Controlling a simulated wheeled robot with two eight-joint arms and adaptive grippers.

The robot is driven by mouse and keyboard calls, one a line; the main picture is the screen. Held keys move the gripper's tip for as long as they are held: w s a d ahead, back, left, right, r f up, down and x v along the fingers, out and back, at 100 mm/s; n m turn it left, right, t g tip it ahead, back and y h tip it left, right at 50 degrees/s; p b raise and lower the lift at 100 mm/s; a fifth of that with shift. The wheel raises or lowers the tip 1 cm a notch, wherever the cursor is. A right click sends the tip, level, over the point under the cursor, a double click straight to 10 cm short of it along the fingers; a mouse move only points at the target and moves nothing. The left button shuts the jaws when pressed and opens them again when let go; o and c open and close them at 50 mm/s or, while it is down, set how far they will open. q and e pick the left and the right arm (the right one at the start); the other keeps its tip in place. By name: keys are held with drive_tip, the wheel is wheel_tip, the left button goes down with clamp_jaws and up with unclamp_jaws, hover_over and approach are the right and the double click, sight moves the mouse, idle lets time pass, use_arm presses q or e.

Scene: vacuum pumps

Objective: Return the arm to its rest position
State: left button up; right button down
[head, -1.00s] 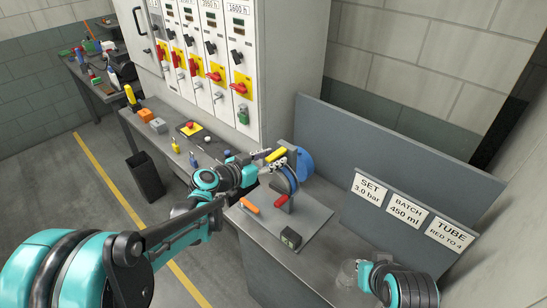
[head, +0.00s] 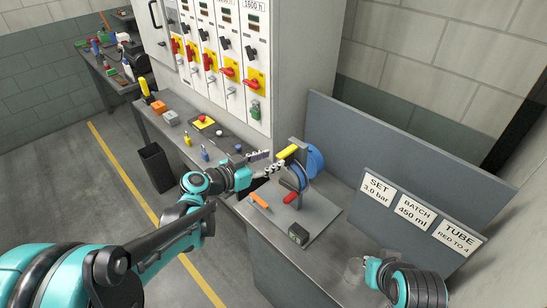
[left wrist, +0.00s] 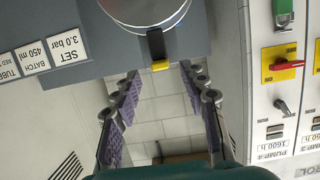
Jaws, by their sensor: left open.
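My left gripper (head: 270,162) is open and empty in the head view, its fingers just left of the yellow-handled pump unit on the bench. In the left wrist view the two fingers (left wrist: 160,110) stand wide apart with only pale wall blocks between them. The unit has a yellow bar (head: 287,152), a blue round part (head: 314,160) and a red lever (head: 291,198). A yellow-tipped lever (left wrist: 160,64) below a round grey body shows beyond the fingers in the wrist view. My right arm (head: 415,288) shows at the lower right; its fingers are not visible.
An orange-handled item (head: 259,199) and a small dark block (head: 298,233) lie near the pump unit. A clear container (head: 354,270) stands beside my right arm. A switch cabinet (head: 309,60) and upright grey panel (head: 400,150) back the bench. The floor at left is open around a black bin (head: 156,168).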

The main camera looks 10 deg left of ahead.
idle(0.4)
use_arm(q)
drive_tip(key=s+a+f+n+g+y+b, duration=0.2)
drive_tip(key=s+f+b, duration=0.4)
drive_tip(key=s+f, duration=0.4)
drive_tip(key=s+a+f+n+g+y+b, duration=0.2)
drive_tip(key=s+a+f+n+y+b, duration=0.3)
drive_tip(key=s+f, duration=0.4)
drive_tip(key=s+y+b, duration=0.1)
drive_tip(key=s+y, duration=0.1)
drive_tip(key=s, duration=0.3)
drive_tip(key=shift+f+g+b, duration=0.3)
drive_tip(key=shift+f+g, duration=0.05)
drive_tip(key=shift+g, duration=0.05)
